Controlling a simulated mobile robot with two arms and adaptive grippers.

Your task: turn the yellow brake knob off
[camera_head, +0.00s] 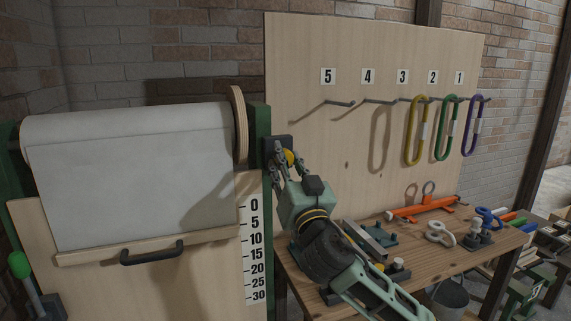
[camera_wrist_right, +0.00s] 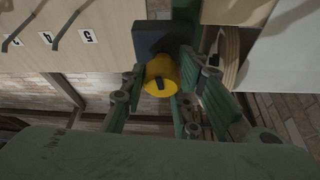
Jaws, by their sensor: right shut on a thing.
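The yellow brake knob (camera_head: 287,157) sits on a dark mount (camera_head: 271,148) on the green post beside the large paper roll. In the right wrist view the knob (camera_wrist_right: 162,76) shows as a yellow cylinder with a dark mark on its face. My right gripper (camera_head: 284,165) is at the knob, its fingers on either side of it and shut on it. The right wrist view shows the green fingers (camera_wrist_right: 158,85) flanking the knob. My left gripper is not in view.
The paper roll (camera_head: 130,150) and a board with a number scale (camera_head: 255,250) stand to the left. A pegboard (camera_head: 350,60) with coloured loops on hooks is behind. A wooden bench (camera_head: 410,248) with tools lies below my right arm. A green-knobbed lever (camera_head: 20,265) is at lower left.

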